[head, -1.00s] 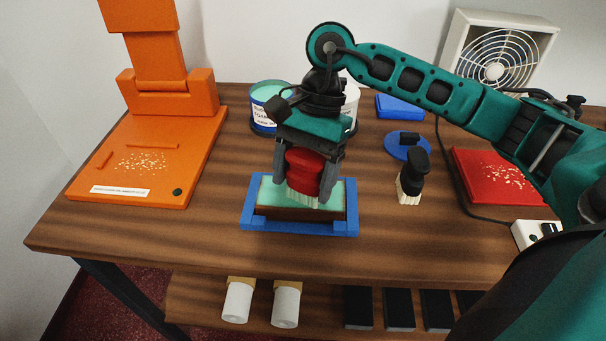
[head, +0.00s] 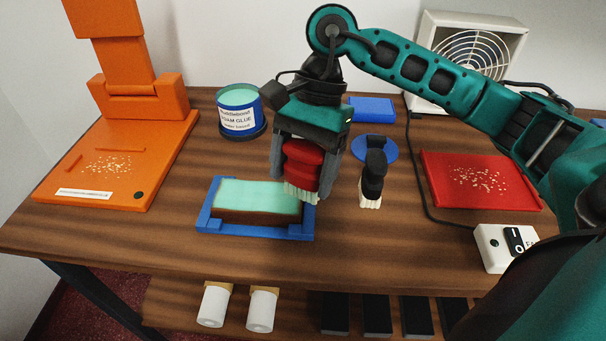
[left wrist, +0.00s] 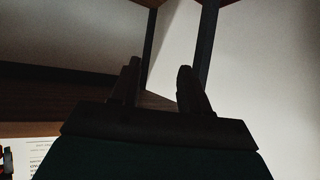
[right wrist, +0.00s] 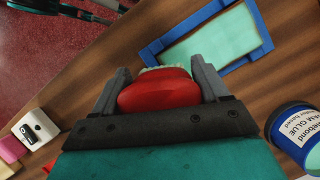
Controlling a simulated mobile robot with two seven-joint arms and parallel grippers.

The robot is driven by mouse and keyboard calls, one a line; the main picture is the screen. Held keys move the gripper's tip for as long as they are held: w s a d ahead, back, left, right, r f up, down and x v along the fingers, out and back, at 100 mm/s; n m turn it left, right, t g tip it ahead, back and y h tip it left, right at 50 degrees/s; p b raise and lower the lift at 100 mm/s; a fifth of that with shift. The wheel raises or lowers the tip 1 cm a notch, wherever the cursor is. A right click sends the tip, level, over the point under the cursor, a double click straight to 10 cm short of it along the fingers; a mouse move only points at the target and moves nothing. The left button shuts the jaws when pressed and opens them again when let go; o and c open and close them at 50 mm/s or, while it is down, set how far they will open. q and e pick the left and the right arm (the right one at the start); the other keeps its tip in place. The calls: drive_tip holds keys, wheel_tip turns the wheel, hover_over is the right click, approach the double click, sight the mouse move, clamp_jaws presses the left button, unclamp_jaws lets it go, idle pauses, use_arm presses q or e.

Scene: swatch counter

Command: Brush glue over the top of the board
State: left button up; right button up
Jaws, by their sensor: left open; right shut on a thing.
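The board (head: 258,196) lies in a blue frame (head: 209,221) on the table; its top is mint green and its side brown. It also shows in the right wrist view (right wrist: 212,40). My right gripper (head: 305,180) is shut on a red-handled brush (head: 303,163) with pale bristles, at the right end of the board. I cannot tell whether the bristles touch it. The red handle fills the jaws in the right wrist view (right wrist: 158,92). The glue tub (head: 240,113), labelled foam glue, stands behind the board. My left gripper (left wrist: 157,88) is open and empty, away from the board.
A black-handled brush (head: 372,180) stands right of the board, before a blue disc (head: 388,150). A red tray (head: 482,181) and a white switch box (head: 500,246) lie further right. An orange press (head: 120,165) stands left. A cable runs across the right side.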

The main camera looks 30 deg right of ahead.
sight(301, 149)
drive_tip(key=shift+a+r, duration=0.1)
drive_tip(key=shift+r, duration=0.5)
drive_tip(key=shift+r+p, duration=0.35)
drive_tip(key=shift+p, duration=0.1)
wheel_tip(301, 149, up, 2)
drive_tip(key=shift+r+p, duration=0.15)
drive_tip(key=shift+p, duration=0.45)
drive_tip(key=shift+r+p, duration=0.4)
drive_tip(key=shift+r, duration=0.3)
use_arm(q)
drive_tip(key=shift+s+a+r+y, duration=0.3)
drive_tip(key=shift+s+a+r, duration=0.25)
drive_tip(key=shift+a, duration=0.25)
drive_tip(key=shift+s+d+f, duration=0.1)
drive_tip(key=shift+d+f, duration=0.05)
